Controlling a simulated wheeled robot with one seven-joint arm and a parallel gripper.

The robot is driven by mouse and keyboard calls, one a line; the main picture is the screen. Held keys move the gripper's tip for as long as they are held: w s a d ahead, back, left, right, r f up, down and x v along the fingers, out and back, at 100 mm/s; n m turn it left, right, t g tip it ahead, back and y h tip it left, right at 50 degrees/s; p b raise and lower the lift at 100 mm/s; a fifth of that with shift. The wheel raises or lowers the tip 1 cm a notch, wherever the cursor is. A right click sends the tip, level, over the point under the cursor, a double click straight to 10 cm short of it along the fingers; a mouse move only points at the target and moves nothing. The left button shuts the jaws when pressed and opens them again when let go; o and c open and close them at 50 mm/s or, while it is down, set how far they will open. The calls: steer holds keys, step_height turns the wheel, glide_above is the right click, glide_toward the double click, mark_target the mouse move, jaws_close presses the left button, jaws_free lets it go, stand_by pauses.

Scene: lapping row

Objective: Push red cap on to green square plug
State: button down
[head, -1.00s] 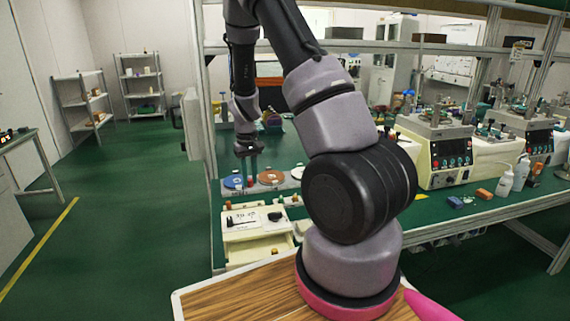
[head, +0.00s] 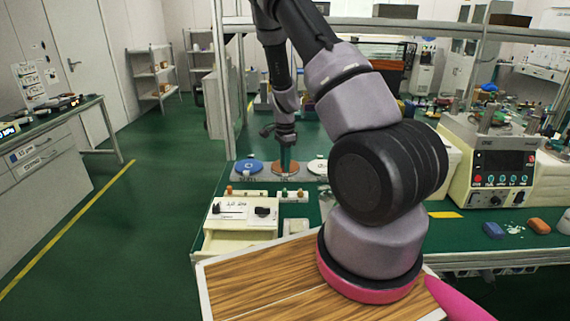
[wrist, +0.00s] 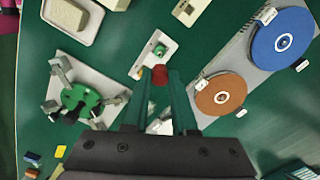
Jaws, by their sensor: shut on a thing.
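In the wrist view, my gripper (wrist: 159,74) has two green fingers closed on the red cap (wrist: 159,76), which sits between the fingertips. A green square plug (wrist: 160,50) stands on a white block just beyond the cap in the picture. The cap appears apart from the plug; the height between them is hard to judge. In the head view, my gripper (head: 287,165) points down in front of the orange disc, and the cap cannot be made out there.
An orange disc (wrist: 220,96) and a blue disc (wrist: 284,40) lie on a grey plate at right. A clamp fixture with a green piece (wrist: 80,98) lies at left, a beige block (wrist: 68,14) at top left. A white control box (head: 240,212) stands near the bench front.

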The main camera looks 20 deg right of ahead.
stand_by(0.3)
steer(key=shift+f, duration=2.95)
steer(key=shift+f, duration=1.15)
steer(key=c, duration=0.6)
jaws_free()
steer(key=shift+c, duration=0.2)
step_height(320, 180, up, 11)
steer(key=shift+f, duration=0.15)
